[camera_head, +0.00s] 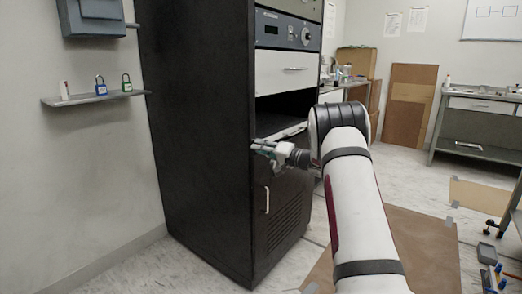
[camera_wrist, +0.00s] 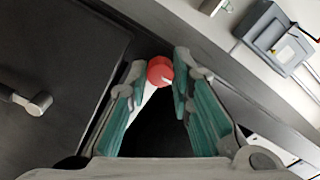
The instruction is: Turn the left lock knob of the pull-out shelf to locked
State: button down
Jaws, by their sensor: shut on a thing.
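The red lock knob (camera_wrist: 159,70) sits between my gripper's fingertips in the wrist view, with a small pale mark on its face. My gripper (camera_wrist: 160,76) is shut on it, one teal-padded finger on each side. In the head view my gripper (camera_head: 264,148) is at the left front edge of the black cabinet, at the pull-out shelf's height, and the knob is hidden there. The pull-out shelf (camera_head: 287,133) shows as a pale strip in the cabinet's opening. Whether the knob stands at locked cannot be read.
The black cabinet (camera_head: 200,150) has a door with a handle (camera_head: 267,200) below the shelf and a white drawer (camera_head: 284,72) above. A wall ledge (camera_head: 85,100) with padlocks is to the left. A workbench (camera_head: 475,105) stands far right. Brown sheets cover some floor.

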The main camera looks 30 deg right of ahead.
jog(key=shift+m+p, duration=3.4)
jog(key=shift+m, duration=5.3)
jog(key=c, duration=1.7)
grip_release()
jog(key=shift+s, duration=0.1)
